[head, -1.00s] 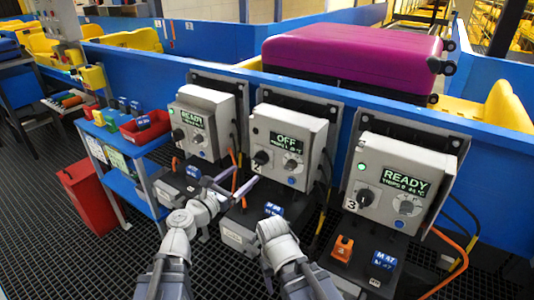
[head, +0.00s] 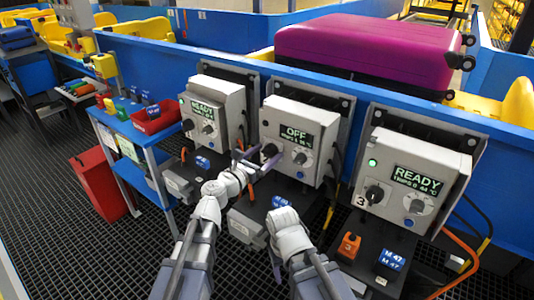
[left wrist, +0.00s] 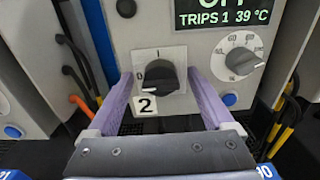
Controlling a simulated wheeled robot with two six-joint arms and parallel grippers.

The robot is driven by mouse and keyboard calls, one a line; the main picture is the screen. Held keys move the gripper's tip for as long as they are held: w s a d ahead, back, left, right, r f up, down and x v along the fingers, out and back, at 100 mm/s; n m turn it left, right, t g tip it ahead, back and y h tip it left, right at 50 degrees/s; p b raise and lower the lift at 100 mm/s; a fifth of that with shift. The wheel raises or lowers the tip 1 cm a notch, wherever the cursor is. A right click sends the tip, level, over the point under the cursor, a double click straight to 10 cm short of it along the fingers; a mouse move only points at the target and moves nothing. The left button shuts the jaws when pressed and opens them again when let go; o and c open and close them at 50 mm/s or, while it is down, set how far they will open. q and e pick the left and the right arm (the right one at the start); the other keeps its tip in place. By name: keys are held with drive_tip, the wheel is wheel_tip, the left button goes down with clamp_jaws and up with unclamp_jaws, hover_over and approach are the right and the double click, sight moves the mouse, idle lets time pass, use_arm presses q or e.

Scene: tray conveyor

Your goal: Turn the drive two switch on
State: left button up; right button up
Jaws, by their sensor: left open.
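The drive two box (head: 327,131) is the middle grey box, and its display reads OFF. Its black rotary switch (head: 269,151) sits low on the left of the front. In the left wrist view the switch (left wrist: 158,77) has 0 at its left and I above, and its handle lies roughly crosswise toward 0. My left gripper (head: 257,161) is open at the switch. Its purple fingers (left wrist: 164,95) stand on either side of the knob; contact cannot be told.
Drive one (head: 207,112) at left and drive three (head: 412,177) at right both read READY. A temperature dial (left wrist: 239,57) is right of the switch. A blue stand with a red bin (head: 153,119) is at left. A purple suitcase (head: 370,48) lies behind the blue wall.

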use_arm(q)
drive_tip(key=shift+w+d, duration=0.15)
drive_tip(key=shift+w, duration=0.1)
drive_tip(key=shift+c, duration=0.3)
clamp_jaws()
